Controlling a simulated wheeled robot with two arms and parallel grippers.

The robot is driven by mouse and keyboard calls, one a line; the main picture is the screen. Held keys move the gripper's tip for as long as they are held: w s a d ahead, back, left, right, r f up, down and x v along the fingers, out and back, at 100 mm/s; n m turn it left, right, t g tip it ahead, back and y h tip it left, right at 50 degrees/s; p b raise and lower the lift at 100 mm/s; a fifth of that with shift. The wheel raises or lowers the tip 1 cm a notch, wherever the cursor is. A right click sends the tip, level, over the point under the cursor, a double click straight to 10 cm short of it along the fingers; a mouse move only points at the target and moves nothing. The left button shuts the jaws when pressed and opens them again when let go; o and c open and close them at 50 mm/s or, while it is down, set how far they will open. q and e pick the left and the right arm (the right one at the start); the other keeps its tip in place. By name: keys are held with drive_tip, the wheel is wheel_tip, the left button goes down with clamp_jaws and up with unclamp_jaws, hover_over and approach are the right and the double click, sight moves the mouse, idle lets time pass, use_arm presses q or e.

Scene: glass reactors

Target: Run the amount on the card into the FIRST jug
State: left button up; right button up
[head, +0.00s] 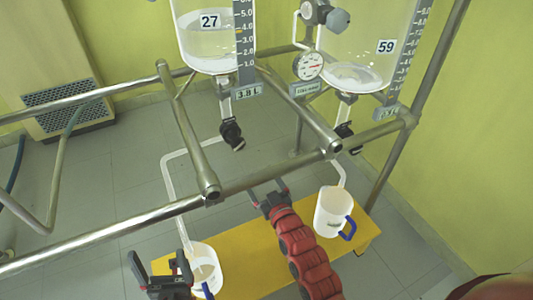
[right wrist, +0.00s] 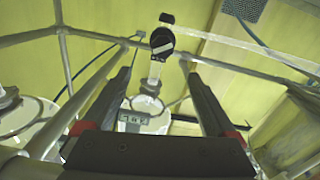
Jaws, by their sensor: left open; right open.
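The left reactor (head: 205,45), labelled 27, holds clear liquid beside a scale; its display (head: 247,91) reads 3.8 L. Its black valve (head: 231,134) hangs below, with a pale tube (head: 170,185) running down to a white jug (head: 207,285) with a blue handle. The right reactor (head: 355,60), labelled 59, has a black valve (head: 344,131) above a second white jug (head: 332,212). My left gripper (head: 159,262) is open beside the left jug. My right gripper (head: 269,192) is open and empty; a black valve (right wrist: 162,40) shows beyond its fingers. I see no card.
Metal rails (head: 120,228) cross in front of the reactors. The jugs stand on a yellow bench (head: 262,262). A gauge (head: 308,65) sits between the reactors, and a vented cabinet (head: 45,50) stands at the far left.

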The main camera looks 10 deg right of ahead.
sight(239, 146)
drive_tip(key=b+x, duration=0.1)
drive_tip(key=x, duration=0.4)
drive_tip(key=b+x, duration=0.1)
drive_tip(key=x, duration=0.4)
drive_tip(key=b+x, duration=0.1)
drive_tip(key=x, duration=0.5)
drive_tip(key=shift+a+f, duration=0.1)
drive_tip(key=shift+a, duration=0.3)
drive_tip(key=shift+w+a+r+b, duration=0.2)
drive_tip(key=shift+w+b, duration=0.2)
drive_tip(key=shift+w, duration=0.15)
drive_tip(key=shift+c, duration=0.4)
drive_tip(key=c, duration=1.3)
drive_tip(key=shift+d, duration=0.1)
drive_tip(key=shift+m, duration=0.3)
drive_tip(key=shift+f+m, duration=0.1)
drive_tip(key=shift+m, duration=2.6)
